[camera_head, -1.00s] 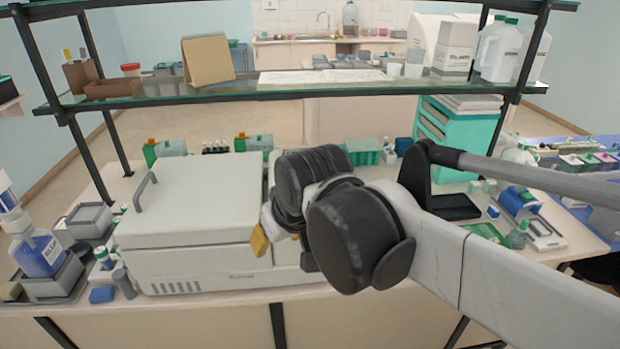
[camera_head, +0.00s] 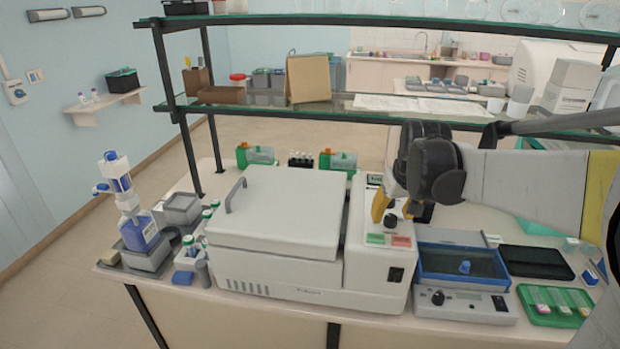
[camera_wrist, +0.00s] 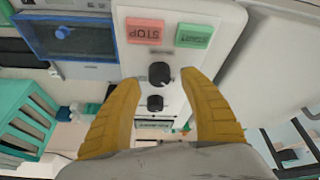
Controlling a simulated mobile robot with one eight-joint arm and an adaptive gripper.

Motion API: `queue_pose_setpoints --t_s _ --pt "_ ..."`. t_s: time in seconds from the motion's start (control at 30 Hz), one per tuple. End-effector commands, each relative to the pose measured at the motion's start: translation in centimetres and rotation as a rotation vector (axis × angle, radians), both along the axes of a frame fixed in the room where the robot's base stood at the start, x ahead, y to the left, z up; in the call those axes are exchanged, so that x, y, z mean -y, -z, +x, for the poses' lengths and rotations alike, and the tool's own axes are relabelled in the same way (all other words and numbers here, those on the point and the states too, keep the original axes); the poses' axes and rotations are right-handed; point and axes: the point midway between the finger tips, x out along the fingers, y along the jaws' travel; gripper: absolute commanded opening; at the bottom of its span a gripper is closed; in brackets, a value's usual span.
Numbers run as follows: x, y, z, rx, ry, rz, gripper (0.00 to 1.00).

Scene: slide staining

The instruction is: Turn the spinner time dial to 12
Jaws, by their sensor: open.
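The white spinner (camera_head: 280,240) stands on the bench with its lid closed. Its right-hand control panel (camera_head: 378,275) carries a green button, a red button and black dials. In the wrist view the panel is upside down, with a larger black dial (camera_wrist: 160,74) near the STOP and START buttons and a smaller black dial (camera_wrist: 155,103) beyond it. Which one sets time cannot be read. My gripper (camera_wrist: 160,82) is open, its yellow fingers on either side of the dials with gaps showing. In the head view my gripper (camera_head: 392,213) is over the panel, partly hiding the dials.
A blue-framed device (camera_head: 463,270) stands just right of the spinner, with a black tray (camera_head: 536,262) and a green slide tray (camera_head: 555,306) beyond. The glass shelf (camera_head: 330,106) runs behind and above. Bottles stand left of the spinner.

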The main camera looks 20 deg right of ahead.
Motion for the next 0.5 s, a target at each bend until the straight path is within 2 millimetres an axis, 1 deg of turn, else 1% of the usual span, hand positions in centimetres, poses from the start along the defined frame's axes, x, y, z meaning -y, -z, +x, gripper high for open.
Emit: queue_pose_setpoints --t_s 0.03,0.17,0.47,0.5 --pt "0.1 0.8 0.3 0.0 0.0 0.0 0.51" --pt "0.2 1.6 0.6 0.0 0.0 0.0 0.51" --pt "0.2 1.7 0.7 0.0 0.0 0.0 0.51" --pt "0.2 1.7 0.7 0.0 0.0 0.0 0.43"
